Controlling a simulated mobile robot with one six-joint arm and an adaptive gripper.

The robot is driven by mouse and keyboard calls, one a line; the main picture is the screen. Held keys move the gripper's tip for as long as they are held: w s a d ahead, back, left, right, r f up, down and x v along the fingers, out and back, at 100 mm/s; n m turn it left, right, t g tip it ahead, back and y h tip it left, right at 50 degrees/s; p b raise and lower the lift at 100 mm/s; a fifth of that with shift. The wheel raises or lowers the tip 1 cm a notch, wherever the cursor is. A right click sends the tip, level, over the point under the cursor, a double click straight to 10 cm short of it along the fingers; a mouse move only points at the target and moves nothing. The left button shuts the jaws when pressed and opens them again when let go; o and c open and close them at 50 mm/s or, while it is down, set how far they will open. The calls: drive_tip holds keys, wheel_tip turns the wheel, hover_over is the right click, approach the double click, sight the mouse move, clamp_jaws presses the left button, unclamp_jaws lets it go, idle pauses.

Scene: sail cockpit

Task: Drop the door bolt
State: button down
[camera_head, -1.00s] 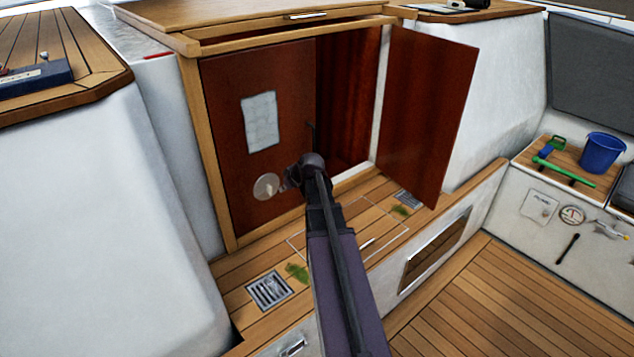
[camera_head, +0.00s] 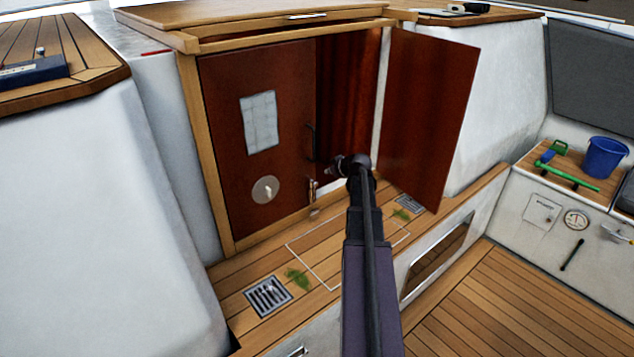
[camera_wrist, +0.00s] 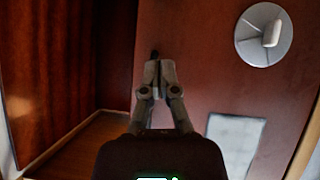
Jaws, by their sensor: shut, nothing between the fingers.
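The left door leaf (camera_head: 225,130) is dark red wood and stands closed in its frame. A small metal fitting (camera_head: 312,190), which looks like the door bolt, sits upright low on its right edge. A black pull handle (camera_head: 311,142) is above it. My gripper (camera_head: 329,171) is just right of the leaf's edge, by the doorway, above and right of the bolt. In the wrist view my gripper (camera_wrist: 158,68) has its fingers together and empty. A dark tip shows just past the fingers; I cannot tell whether it is bolt or handle.
The right door leaf (camera_head: 425,115) stands swung open on the right, close to my arm. A round plate (camera_head: 265,189) and a paper sheet (camera_head: 259,122) are on the left leaf. The wooden step (camera_head: 330,250) below has drain grates and green leaves.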

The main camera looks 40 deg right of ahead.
drive_tip(key=shift+f, duration=0.1)
drive_tip(key=b, duration=1)
hover_over(312, 189)
drive_tip(key=s, duration=0.4)
drive_tip(key=shift+a+f, duration=0.15)
drive_tip(key=shift+f, duration=2.25)
drive_tip(key=shift+a+f, duration=0.1)
drive_tip(key=shift+f, duration=2.25)
wheel_tip(312, 189, down, 5)
drive_tip(key=b, duration=0.4)
drive_tip(key=shift+r, duration=0.35)
